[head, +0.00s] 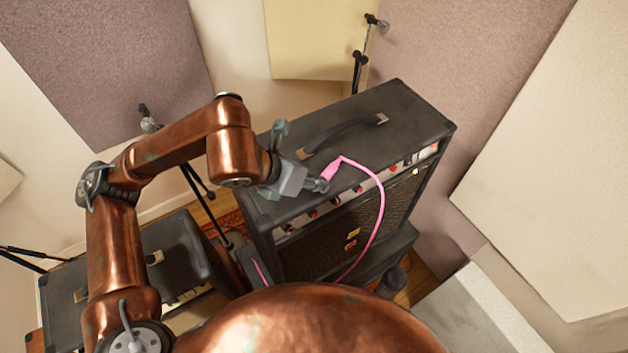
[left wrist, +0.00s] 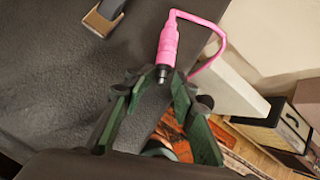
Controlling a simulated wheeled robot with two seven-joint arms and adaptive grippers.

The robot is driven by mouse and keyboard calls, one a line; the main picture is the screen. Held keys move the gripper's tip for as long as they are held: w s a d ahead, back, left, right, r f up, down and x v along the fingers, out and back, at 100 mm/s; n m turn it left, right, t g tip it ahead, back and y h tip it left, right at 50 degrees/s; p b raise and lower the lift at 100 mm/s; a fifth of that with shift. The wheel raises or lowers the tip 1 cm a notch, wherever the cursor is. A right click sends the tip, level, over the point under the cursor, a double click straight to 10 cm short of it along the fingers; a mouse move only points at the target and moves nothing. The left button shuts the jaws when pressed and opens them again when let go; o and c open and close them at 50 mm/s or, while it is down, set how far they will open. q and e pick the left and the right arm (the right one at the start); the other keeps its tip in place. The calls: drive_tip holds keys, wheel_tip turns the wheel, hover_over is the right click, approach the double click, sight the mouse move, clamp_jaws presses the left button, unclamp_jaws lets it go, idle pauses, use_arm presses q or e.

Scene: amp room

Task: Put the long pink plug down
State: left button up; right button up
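The long pink plug (head: 330,171) is at my left gripper (head: 321,184), over the front part of the black amplifier's top (head: 290,200). In the left wrist view the plug's pink body (left wrist: 167,45) points away from the gripper, and its dark collar and metal tip are between the two fingertips (left wrist: 164,76). The fingers converge and look closed on that end. A pink cable (head: 381,200) leaves the plug's far end, loops right and hangs down across the amplifier's front. I cannot tell whether the plug touches the top. My right gripper is not in view.
A carrying handle (head: 345,133) lies across the amplifier's top behind the plug. Red knobs line its front panel (head: 408,163). A second black amplifier (head: 165,250) stands at the lower left. Microphone stands (head: 358,70) rise behind. The amplifier's top has bare room around the handle.

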use_arm(q)
drive_tip(key=shift+s+f, duration=0.2)
drive_tip(key=shift+f, duration=0.5)
drive_tip(key=shift+s, duration=0.1)
drive_tip(key=shift+r, duration=0.15)
drive_tip(key=shift+r+p, duration=0.25)
drive_tip(key=shift+p, duration=0.2)
drive_tip(key=shift+r+p, duration=0.4)
drive_tip(key=shift+p, duration=0.05)
drive_tip(key=b+v, duration=0.1)
drive_tip(key=v, duration=1.1)
drive_tip(key=shift+w+r, duration=0.25)
drive_tip(key=shift+w, duration=0.05)
drive_tip(key=shift+s+d, duration=0.1)
drive_tip(key=shift+d, duration=0.1)
